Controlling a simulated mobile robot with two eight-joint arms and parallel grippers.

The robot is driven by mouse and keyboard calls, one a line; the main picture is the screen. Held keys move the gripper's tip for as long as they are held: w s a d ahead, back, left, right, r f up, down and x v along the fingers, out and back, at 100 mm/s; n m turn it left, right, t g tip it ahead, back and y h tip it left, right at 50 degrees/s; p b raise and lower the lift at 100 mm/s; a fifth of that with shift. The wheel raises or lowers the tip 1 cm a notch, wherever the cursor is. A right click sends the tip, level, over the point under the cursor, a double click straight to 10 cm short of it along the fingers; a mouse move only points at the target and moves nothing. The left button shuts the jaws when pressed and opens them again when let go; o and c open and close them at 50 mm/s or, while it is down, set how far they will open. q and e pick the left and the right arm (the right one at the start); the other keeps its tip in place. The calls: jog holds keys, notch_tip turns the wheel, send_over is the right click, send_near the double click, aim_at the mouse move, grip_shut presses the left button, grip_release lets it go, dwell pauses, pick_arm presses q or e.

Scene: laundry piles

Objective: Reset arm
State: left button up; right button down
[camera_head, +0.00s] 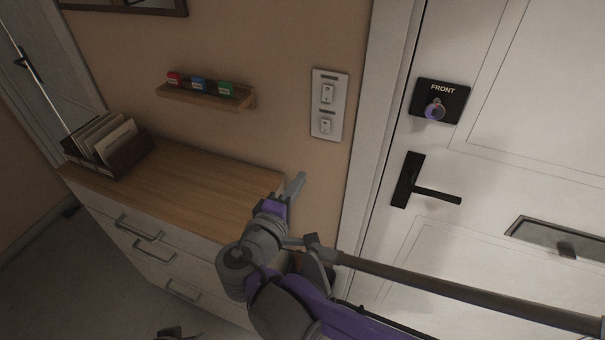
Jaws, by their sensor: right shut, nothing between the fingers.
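My right gripper (297,186) is at the end of my grey and purple right arm, which comes in from the lower right. Its fingers are shut with nothing between them. It points up and to the right, in front of the tan wall beside the right end of the wooden cabinet top. It appears below the light switch plate (328,106) and apart from it. A small dark piece at the bottom edge may be part of my left arm, but no left gripper fingers can be made out.
A cabinet (205,190) with white drawers stands at left, with a file holder (124,162) on it. A small shelf (205,99) holds red, blue and green items. A white door (500,110) with a black handle (420,188) is at right. A brown pole (450,288) crosses the lower right.

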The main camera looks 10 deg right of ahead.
dwell(0.4)
jog(key=s+d+f+m+g+y+p, duration=0.1)
jog(key=s+d+f+m+g+y, duration=0.1)
jog(key=s+d+f+m+g, duration=0.5)
jog(key=s+d+f+m+g+y+p, duration=0.1)
jog(key=s+f+m+y+p, duration=0.1)
jog(key=s+f+m+y, duration=0.2)
jog(key=s+f+y, duration=0.3)
jog(key=s+f, duration=0.2)
jog(key=s, duration=0.2)
jog(key=shift+s+d, duration=0.2)
jog(key=shift+s, duration=0.15)
